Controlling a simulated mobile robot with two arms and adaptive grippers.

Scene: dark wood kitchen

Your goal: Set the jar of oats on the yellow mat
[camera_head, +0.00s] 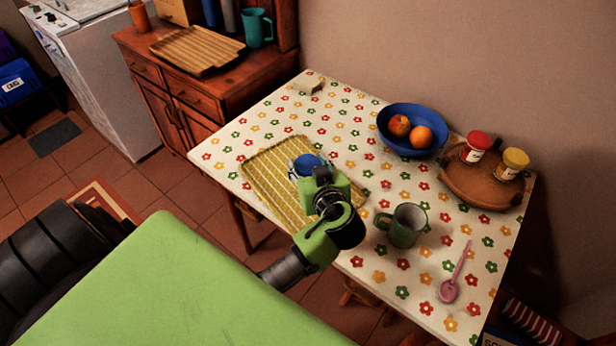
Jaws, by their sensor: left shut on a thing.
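The jar of oats, with a blue lid (306,163), shows at the right part of the yellow mat (262,176), which is striped and lies on the table. My left gripper (311,171) is shut on the jar, and the gripper and wrist hide much of its body. The jar looks over the mat; I cannot tell whether its base touches it. My right gripper is not in view.
A blue fruit bowl (408,148) and a wooden tray (470,188) with two small jars stand by the wall. The mat's left part is bare.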

